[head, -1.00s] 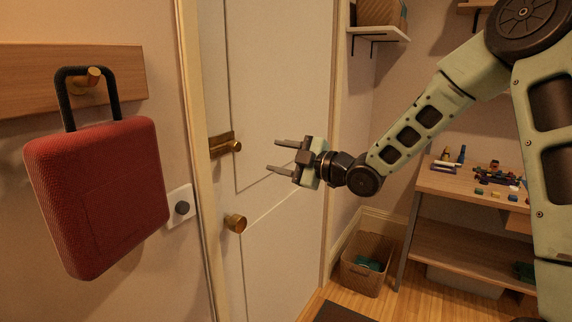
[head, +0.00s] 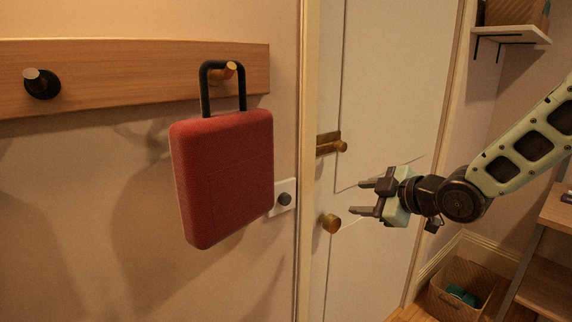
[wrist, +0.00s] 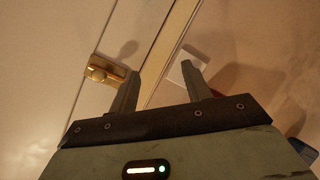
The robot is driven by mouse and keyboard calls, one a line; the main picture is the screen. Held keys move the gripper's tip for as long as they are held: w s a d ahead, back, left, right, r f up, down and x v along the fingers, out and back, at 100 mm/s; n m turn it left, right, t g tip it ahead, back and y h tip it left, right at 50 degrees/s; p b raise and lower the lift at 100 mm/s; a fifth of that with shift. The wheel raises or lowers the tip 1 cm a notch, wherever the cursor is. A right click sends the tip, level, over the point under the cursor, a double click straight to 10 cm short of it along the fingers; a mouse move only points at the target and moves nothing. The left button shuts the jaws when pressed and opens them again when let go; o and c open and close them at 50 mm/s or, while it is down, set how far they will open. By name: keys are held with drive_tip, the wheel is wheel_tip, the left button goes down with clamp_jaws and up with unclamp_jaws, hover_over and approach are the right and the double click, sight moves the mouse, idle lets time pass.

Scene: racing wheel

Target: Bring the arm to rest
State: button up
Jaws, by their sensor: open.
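My gripper (head: 370,197) is open and empty in the head view. It is in front of the white door (head: 385,90), to the right of the brass door knob (head: 331,223). In the wrist view my gripper's two fingers (wrist: 160,85) stand apart with nothing between them. My arm (head: 520,150) reaches in from the right edge of the head view.
A red case (head: 222,180) hangs by its black handle from a hook on the wooden rail (head: 130,75). A brass latch (head: 330,145) is on the door and also shows in the wrist view (wrist: 104,71). A basket (head: 460,290) stands on the floor at lower right.

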drive_tip(key=s+a+f+m+g+h, duration=0.2)
drive_tip(key=s+a, duration=0.1)
drive_tip(key=s, duration=0.3)
drive_tip(key=s+a+f+m+g+h, duration=0.2)
drive_tip(key=s+f+g, duration=0.1)
drive_tip(key=s, duration=0.4)
drive_tip(key=s+m+g+h, duration=0.2)
drive_tip(key=s+m+g, duration=0.2)
drive_tip(key=s, duration=1.7)
drive_tip(key=shift+d+f+g+h, duration=0.3)
drive_tip(key=shift+f+g+h, duration=0.1)
drive_tip(key=shift+g, duration=0.6)
drive_tip(key=shift+w, duration=0.1)
